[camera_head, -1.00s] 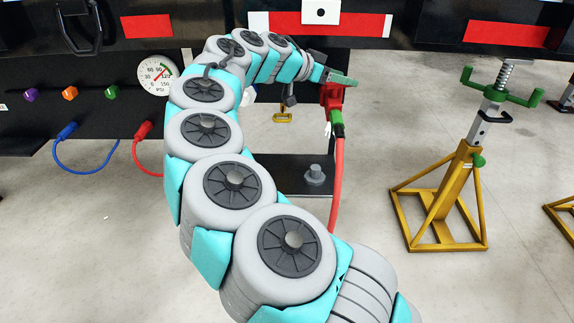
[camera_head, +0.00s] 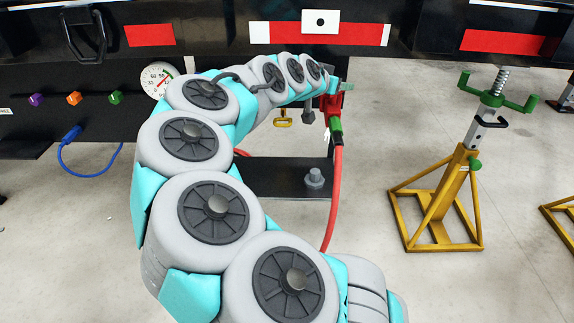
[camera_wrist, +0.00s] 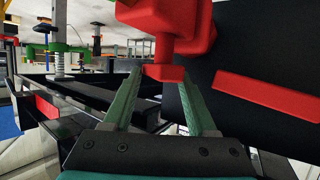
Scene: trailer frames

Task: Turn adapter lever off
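The red adapter (camera_head: 326,103) hangs under the trailer's rear beam, with a green fitting (camera_head: 335,127) and a red hose (camera_head: 336,190) below it. Contact with the block is not clear. In the head view my arm hides most of the gripper.
A pressure gauge (camera_head: 154,79) and coloured knobs sit on the black panel at left, with a blue hose (camera_head: 72,160) below. A black step with a ball hitch (camera_head: 315,177) lies under the adapter. A yellow jack stand (camera_head: 436,200) stands at right on open floor.

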